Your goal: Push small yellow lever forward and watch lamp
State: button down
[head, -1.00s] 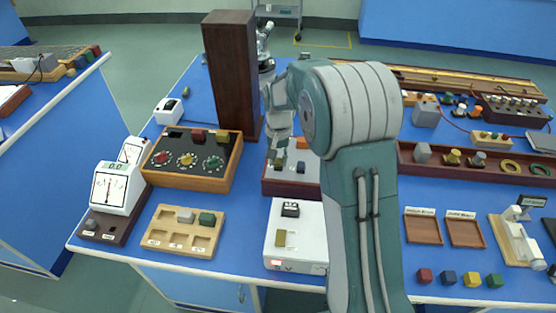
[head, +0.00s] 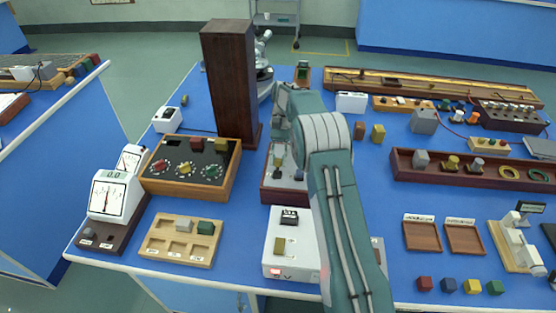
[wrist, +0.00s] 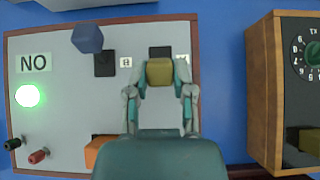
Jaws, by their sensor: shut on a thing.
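The lever box (wrist: 60,55) has a grey top and dark wooden rim. It also shows in the head view (head: 272,192), partly behind my arm. The small yellow lever (wrist: 160,72) stands between the two fingers of my gripper (wrist: 160,92), which is shut on it. In the head view my gripper (head: 278,163) is down at the box top, and the lever is hard to make out there. A round lamp (wrist: 27,96) on the box glows green. A label beside it reads "NO" in this wrist view, which is turned around from the head view.
A blue lever (wrist: 87,39) and an orange lever (wrist: 100,148) stand on the same box. A wooden dial box (head: 188,197) is close beside it on the left. A tall dark wooden block (head: 230,85) stands behind. A white box (head: 284,250) stands in front.

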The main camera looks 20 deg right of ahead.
jog(key=shift+w+f, duration=0.1)
dwell(0.5)
jog(key=shift+c, duration=2.4)
grip_release()
